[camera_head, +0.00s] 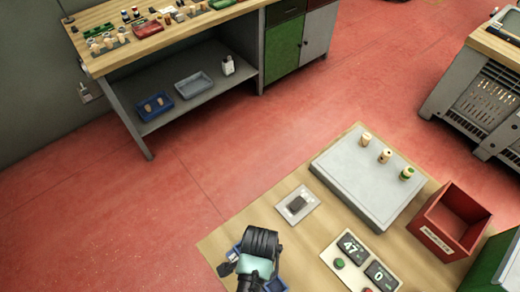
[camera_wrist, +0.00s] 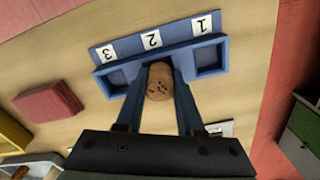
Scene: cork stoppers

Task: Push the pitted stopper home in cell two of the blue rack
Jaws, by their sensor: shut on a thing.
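The blue rack (camera_wrist: 165,48) shows in the wrist view with cells labelled 3, 2 and 1 from left to right. The pitted stopper (camera_wrist: 159,78) is brown cork with dark pits on its end face. It is lined up with cell two, below the label 2. My gripper (camera_wrist: 159,92) is shut on it, one finger on each side. The stopper hides cell two, so how deep it sits cannot be told. Cells one and three look empty. In the head view my gripper hides most of the rack (camera_head: 226,269) and all of the stopper.
A grey platform (camera_head: 345,185) with three stoppers stands to the right. Beside it are a red bin (camera_head: 450,222), a counter panel (camera_head: 360,265) reading 47 and 0, and a small pad (camera_head: 297,204). A red block (camera_wrist: 48,102) lies left of the rack.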

